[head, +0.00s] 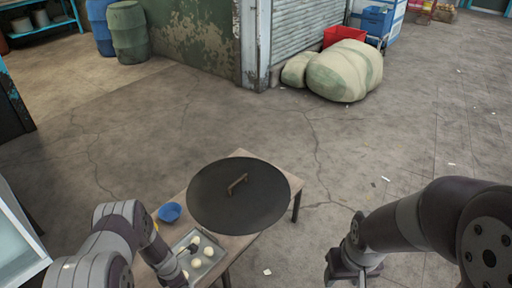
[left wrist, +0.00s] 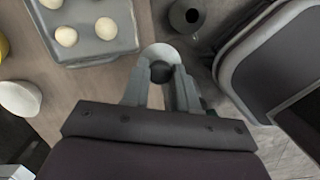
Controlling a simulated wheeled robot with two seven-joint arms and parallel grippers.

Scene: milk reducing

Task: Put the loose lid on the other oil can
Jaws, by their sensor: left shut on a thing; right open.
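In the left wrist view my left gripper (left wrist: 160,80) is shut on a small dark rounded piece (left wrist: 161,71), which looks like the loose lid's knob. A pale round shape (left wrist: 160,52) shows just beyond it; I cannot tell whether it is part of the lid. A dark can (left wrist: 187,15) with a round opening stands beyond the fingertips, a little to the right and apart from them. It looks like an oil can. I cannot make out either can in the head view, where my left arm covers part of the table. My right gripper (head: 346,273) is open and empty, off the table's right side.
A wooden table (head: 175,191) holds a large black round lid with a handle (head: 237,205), a blue bowl (head: 169,212) and a grey tray (left wrist: 105,48) with several white balls. Sacks (head: 345,72) lie far off.

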